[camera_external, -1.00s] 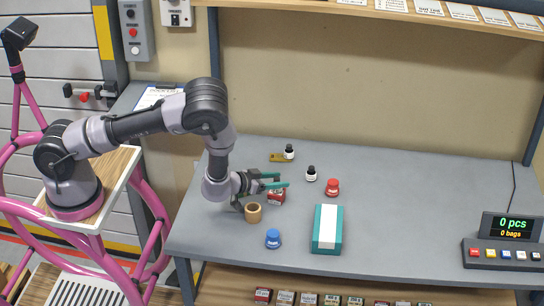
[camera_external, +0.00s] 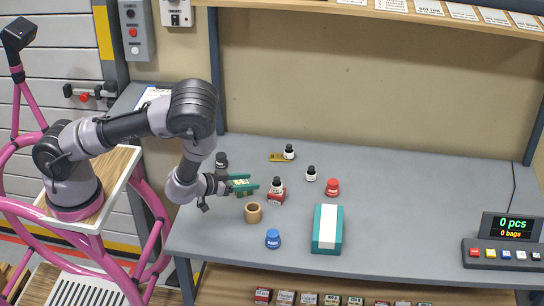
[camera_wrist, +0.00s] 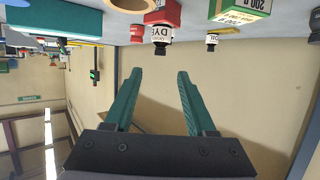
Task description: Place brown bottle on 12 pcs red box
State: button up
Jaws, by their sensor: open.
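The red box (camera_external: 277,199) stands on the grey table, and a small dark bottle with a white label (camera_external: 277,186) stands upright on it. In the wrist view, which is upside down, the red box (camera_wrist: 166,12) and the bottle (camera_wrist: 160,34), its label reading DYE, show beyond the fingertips. The bottle's glass looks dark; I cannot clearly tell that it is brown. My gripper (camera_external: 252,183) is left of the box, apart from the bottle. Its teal fingers are spread with nothing between them in the wrist view (camera_wrist: 160,72).
A green box with a pale label (camera_wrist: 240,10) is near my gripper. Other dark bottles (camera_external: 311,174) (camera_external: 289,152) (camera_external: 221,161), a red container (camera_external: 332,187), a blue container (camera_external: 273,238), a brown ring (camera_external: 253,212) and a teal-white box (camera_external: 327,240) stand around.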

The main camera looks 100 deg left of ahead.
jog(key=w+d+r+m+g+h, duration=0.15)
jog(key=d+r+h, duration=0.25)
jog(key=d+r, duration=0.55)
jog(key=w+d+r+m+h, duration=0.25)
jog(key=d+r, duration=0.45)
jog(key=r, duration=0.5)
jog(key=s+d+r+m+h, duration=0.2)
jog(key=s+d+r+m, duration=0.3)
jog(key=s+r, duration=0.65)
jog(key=s+r+m+g, duration=0.1)
jog(key=s+r, duration=0.2)
jog(key=s, duration=0.3)
jog(key=s+r+m+g+y, duration=0.1)
jog(key=s+r+m, duration=0.1)
jog(key=s, duration=0.5)
jog(key=shift+s+r, duration=0.2)
jog(key=shift+r, duration=0.65)
